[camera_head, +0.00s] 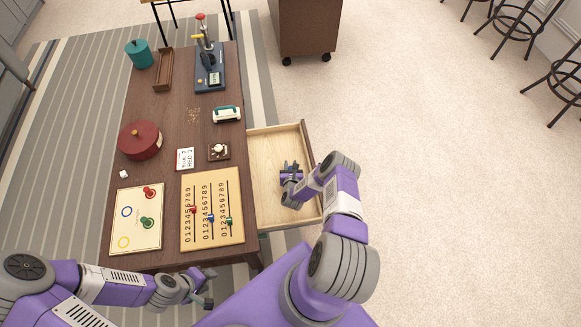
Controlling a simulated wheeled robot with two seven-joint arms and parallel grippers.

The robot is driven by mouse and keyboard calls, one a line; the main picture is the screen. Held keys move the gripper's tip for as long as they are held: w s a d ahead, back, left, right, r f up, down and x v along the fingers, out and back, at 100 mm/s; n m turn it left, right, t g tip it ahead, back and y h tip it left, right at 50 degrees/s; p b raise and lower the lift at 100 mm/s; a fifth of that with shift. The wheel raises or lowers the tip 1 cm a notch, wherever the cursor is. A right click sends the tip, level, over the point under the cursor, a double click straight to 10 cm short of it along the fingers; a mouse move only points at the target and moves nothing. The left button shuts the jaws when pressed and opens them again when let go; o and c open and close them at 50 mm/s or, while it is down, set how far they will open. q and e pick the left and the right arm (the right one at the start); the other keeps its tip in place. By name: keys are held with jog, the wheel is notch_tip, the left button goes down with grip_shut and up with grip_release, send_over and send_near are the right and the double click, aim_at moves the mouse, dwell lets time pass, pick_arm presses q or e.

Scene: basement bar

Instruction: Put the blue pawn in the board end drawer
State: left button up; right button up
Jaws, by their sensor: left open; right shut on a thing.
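A light wood drawer (263,150) stands pulled out from the right side of the dark table. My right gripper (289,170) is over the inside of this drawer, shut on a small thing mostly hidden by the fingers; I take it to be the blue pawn. A red pawn (149,192) and a green pawn (147,222) stand on that board. My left gripper (206,288) is open and empty by the table's near edge.
On the table (181,119) are a number board (234,185) with coloured sliders, a red round box (140,140), a teal pot (139,53), a wooden tray (163,70) and a blue-based device (210,80). The floor right of the drawer is clear.

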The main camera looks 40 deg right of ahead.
jog(key=o, duration=1)
jog(key=shift+f, duration=0.15)
jog(key=p+v, duration=0.1)
jog(key=v, duration=0.2)
jog(key=p+v, duration=0.2)
jog(key=v, duration=0.2)
jog(key=p+v, duration=0.1)
jog(key=v, duration=0.2)
jog(key=shift+s+a+r, duration=0.15)
jog(key=shift+s+r, duration=0.05)
jog(key=shift+r, duration=0.25)
jog(key=shift+s+a+r+p, duration=0.2)
jog(key=shift+s+a+p, duration=0.15)
jog(key=shift+s+a, duration=0.15)
jog(key=shift+d, duration=0.1)
